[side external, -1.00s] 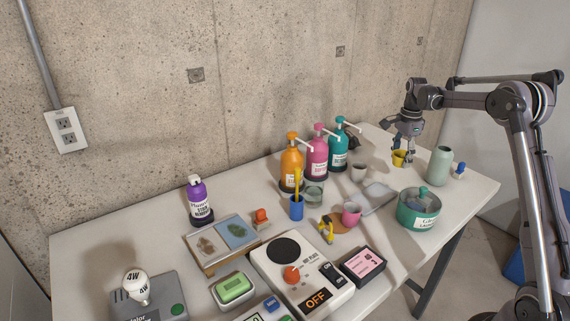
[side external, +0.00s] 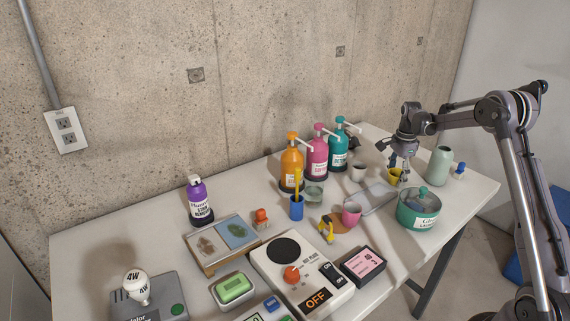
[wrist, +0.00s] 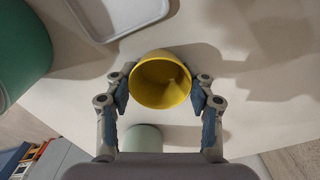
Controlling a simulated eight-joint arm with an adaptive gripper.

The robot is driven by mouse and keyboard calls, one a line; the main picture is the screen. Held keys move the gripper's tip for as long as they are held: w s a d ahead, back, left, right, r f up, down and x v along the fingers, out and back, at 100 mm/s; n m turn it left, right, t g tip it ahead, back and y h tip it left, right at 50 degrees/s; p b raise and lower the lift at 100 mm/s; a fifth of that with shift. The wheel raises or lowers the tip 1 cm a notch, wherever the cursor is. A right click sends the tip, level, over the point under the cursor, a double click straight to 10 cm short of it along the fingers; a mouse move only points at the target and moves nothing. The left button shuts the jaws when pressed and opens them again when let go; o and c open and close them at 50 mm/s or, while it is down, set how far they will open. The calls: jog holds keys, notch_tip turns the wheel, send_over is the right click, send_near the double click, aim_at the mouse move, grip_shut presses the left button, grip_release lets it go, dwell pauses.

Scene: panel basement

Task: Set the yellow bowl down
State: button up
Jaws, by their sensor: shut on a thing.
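The yellow bowl (side external: 394,175) is at the far right part of the table in the side view, low over or at the tabletop; I cannot tell if it touches. It also shows in the wrist view (wrist: 147,84), upright with its empty inside facing the camera. My gripper (side external: 400,172) is shut on the bowl, with one finger pad on each side of it. The wrist view shows my gripper (wrist: 162,92) with both blue pads at the bowl's sides.
A grey tray (side external: 378,198) lies in front and left of the bowl. Pump bottles (side external: 339,150) stand further left.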

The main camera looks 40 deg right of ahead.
jog(key=o, duration=1.2)
notch_tip(320, 180, up, 12)
jog(key=a+r+n+t, duration=0.1)
jog(key=a+r+n, duration=0.35)
jog(key=a, duration=0.45)
jog(key=s+a+r+n+t+h, duration=0.1)
jog(key=s+a+r+n, duration=0.15)
jog(key=a, duration=0.25)
jog(key=s+a+r+n+t, duration=0.1)
jog(key=s+a+n, duration=0.25)
jog(key=a, duration=0.25)
jog(key=s+a+f+n+t, duration=0.1)
jog(key=s+a+f+n, duration=0.1)
jog(key=s+a+n, duration=0.2)
jog(key=s+a+f+n+t, duration=0.1)
jog(key=s+a+f+n, duration=0.1)
jog(key=s+a+n, duration=0.2)
jog(key=s+a+f+n+t+y, duration=0.1)
jog(key=s+a+f+n+t, duration=0.1)
jog(key=s+a+n, duration=0.2)
jog(key=shift+s+a+f, duration=0.1)
jog(key=shift+a+f, duration=0.05)
jog(key=shift+a, duration=0.85)
